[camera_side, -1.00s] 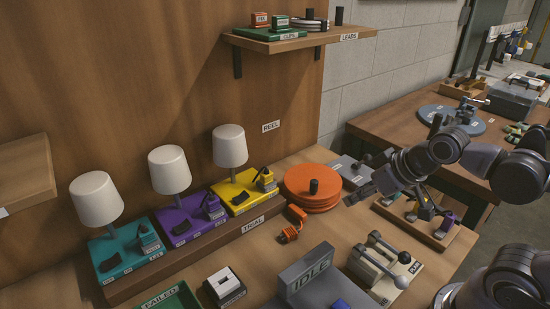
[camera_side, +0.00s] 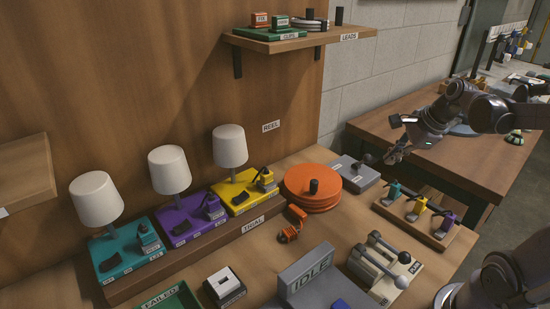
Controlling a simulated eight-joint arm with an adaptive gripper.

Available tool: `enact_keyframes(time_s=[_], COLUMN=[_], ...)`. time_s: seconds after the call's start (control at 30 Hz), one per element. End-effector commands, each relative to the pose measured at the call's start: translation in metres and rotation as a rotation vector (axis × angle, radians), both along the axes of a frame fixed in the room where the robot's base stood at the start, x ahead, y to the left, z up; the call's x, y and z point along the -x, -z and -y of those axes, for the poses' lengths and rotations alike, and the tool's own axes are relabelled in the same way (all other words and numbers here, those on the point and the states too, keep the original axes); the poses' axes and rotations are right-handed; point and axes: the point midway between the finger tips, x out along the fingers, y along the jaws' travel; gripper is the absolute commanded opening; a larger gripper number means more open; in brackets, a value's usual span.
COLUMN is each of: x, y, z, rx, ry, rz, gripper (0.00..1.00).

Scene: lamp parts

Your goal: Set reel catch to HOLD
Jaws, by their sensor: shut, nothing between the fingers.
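The orange reel (camera_side: 309,199) lies flat on the bench beneath the REEL wall label (camera_side: 271,126), with a black knob on its top. A grey box (camera_side: 350,176) stands just right of the reel, with a small dark lever or knob (camera_side: 368,160) near its right back edge. I take this box for the reel catch; its setting and any HOLD mark are too small to read. My gripper (camera_side: 391,157) is shut and empty, just right of the lever and apparently a little above it. I cannot tell whether they touch.
A wooden rack (camera_side: 437,240) with teal, yellow and purple plugs stands to the right. A two-lever unit (camera_side: 385,270) and the IDLE block (camera_side: 312,276) are in front. An orange plug (camera_side: 291,228) lies before the reel. Three lamps on coloured bases line the left.

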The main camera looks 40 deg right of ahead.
Motion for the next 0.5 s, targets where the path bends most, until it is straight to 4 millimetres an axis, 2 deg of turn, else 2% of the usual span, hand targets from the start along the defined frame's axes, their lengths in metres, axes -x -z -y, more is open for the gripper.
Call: enact_keyframes(time_s=[0.03, 0.2, 0.33, 0.5], x=[0.001, 0.008, 0.014, 0.018], y=[0.0, 0.002, 0.003, 0.004], z=[0.015, 0.053, 0.073, 0.086], rx=[-0.057, -0.247, -0.351, -0.421], ry=[0.107, 0.429, 0.603, 0.714], rz=[0.001, 0.006, 0.01, 0.012], gripper=[0.0, 0.0, 0.0, 0.0])
